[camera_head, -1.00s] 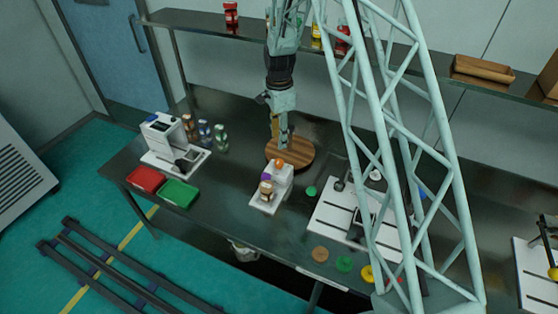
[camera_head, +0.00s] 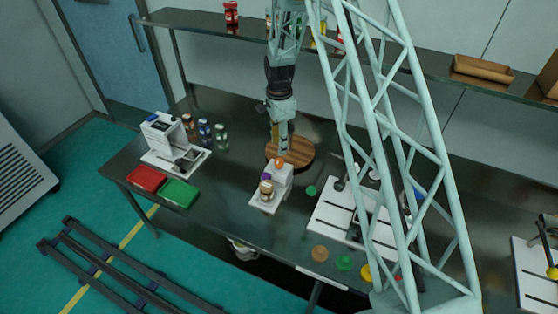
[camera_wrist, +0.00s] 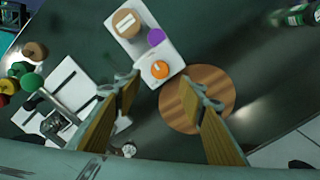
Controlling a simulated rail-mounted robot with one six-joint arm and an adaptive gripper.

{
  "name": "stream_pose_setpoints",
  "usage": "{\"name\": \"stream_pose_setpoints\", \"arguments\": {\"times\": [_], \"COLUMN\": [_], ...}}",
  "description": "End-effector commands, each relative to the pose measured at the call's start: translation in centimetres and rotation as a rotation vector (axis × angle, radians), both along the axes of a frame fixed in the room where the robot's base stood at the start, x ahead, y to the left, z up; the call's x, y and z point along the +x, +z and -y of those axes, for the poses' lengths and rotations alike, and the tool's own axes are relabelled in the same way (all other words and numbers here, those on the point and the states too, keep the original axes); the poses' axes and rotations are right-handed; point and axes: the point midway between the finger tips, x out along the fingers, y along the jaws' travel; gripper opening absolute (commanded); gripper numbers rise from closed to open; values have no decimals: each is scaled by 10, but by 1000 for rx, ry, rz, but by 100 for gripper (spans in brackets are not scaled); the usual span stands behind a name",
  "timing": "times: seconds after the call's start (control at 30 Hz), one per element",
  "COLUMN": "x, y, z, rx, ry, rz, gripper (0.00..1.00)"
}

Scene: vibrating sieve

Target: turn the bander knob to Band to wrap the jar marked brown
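The bander is a small white machine (camera_head: 284,176) near the middle of the bench. It carries an orange knob (camera_head: 279,162), which shows in the wrist view (camera_wrist: 160,69) with a small pale mark on it. A jar with a brown top (camera_head: 266,188) stands on its base; from above, the brown top (camera_wrist: 127,22) bears a white label. A purple part (camera_wrist: 155,37) sits between jar and knob. My gripper (camera_wrist: 160,86) is open and empty, its two wooden-looking fingers apart on either side of the knob's line. It hangs above and just behind the bander, not visibly touching the knob.
A round wooden board (camera_head: 298,152) lies behind the bander. To the right is a white slotted plate (camera_head: 330,218) with upright fittings; several coloured discs (camera_head: 344,263) lie in front. To the left are red (camera_head: 147,179) and green (camera_head: 179,193) trays and a white machine (camera_head: 160,133).

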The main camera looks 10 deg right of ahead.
Motion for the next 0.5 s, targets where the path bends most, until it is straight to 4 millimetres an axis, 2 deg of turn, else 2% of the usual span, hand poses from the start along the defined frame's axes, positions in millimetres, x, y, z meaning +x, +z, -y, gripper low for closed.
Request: {"name": "stream_pose_setpoints", "arguments": {"times": [0.5], "x": [-1], "y": [-52], "z": [0], "rx": [0], "ry": [0], "rz": [-2], "gripper": [37]}}
